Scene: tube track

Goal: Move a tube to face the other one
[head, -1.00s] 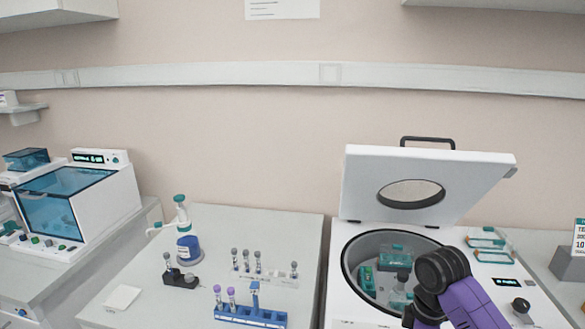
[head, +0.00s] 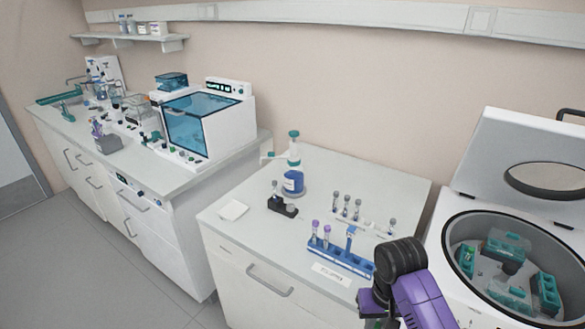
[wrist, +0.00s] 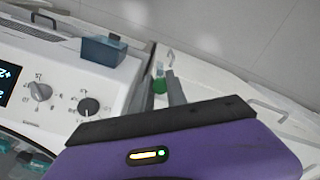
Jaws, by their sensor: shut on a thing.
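The open centrifuge (head: 480,215) stands at the right in the head view. My gripper (wrist: 172,88) is partly hidden behind my purple wrist body in the wrist view. It is shut on a small green-capped tube (wrist: 160,80), of which only the upper part shows. In the head view my arm's end is at the bottom, left of the centrifuge, in front of the bench, and the fingers are mostly out of frame.
A blue rack (head: 340,259) with purple-capped tubes, a row of grey-capped tubes (head: 360,214), a dispenser bottle (head: 293,180) and a black holder (head: 282,206) stand on the middle bench. A blue-windowed machine (head: 205,120) stands on the left bench. Open floor (head: 90,270) lies at lower left.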

